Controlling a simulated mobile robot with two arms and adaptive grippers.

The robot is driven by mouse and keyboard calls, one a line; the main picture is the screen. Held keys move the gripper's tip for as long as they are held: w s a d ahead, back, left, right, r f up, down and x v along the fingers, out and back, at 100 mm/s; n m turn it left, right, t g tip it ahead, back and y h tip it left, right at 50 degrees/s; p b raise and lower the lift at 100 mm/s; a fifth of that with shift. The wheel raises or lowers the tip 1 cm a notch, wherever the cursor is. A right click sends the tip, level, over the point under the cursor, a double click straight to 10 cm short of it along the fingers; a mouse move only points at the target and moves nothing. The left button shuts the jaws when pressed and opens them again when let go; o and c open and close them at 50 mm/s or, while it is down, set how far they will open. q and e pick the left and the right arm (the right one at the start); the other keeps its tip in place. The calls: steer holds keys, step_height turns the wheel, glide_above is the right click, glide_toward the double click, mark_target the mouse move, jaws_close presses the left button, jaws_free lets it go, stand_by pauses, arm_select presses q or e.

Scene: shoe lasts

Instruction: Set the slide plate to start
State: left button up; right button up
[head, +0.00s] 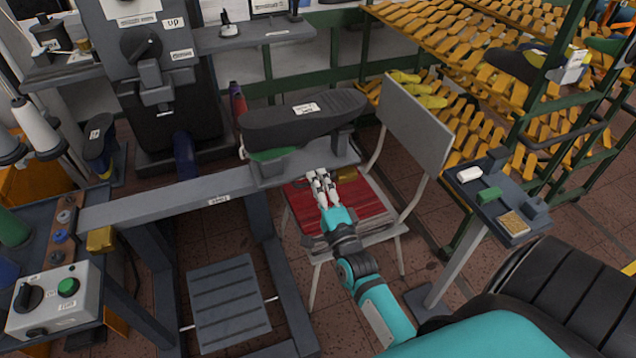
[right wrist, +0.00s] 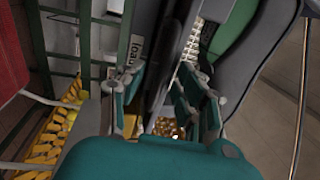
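The slide plate (head: 285,172) is a grey slab near the right end of a long grey rail (head: 150,200). A dark shoe-shaped piece (head: 304,115) with a green underside stands on it. A brass handle (head: 347,174) shows at the plate's right front side. My right gripper (head: 322,187) is just in front of the plate, close to the handle. In the right wrist view its fingers (right wrist: 168,112) are apart, with the brass handle (right wrist: 166,127) showing between and beyond them. Contact cannot be told. My left gripper is in neither view.
A small white label (head: 219,200) is on the rail; a brass block (head: 101,240) is at its left end. A chair with a red seat (head: 375,212) stands behind my right gripper. A control box (head: 48,300) is at left, a small tray stand (head: 505,205) at right.

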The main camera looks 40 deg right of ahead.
jaws_close()
steer(key=shift+a, duration=0.1)
stand_by(0.6)
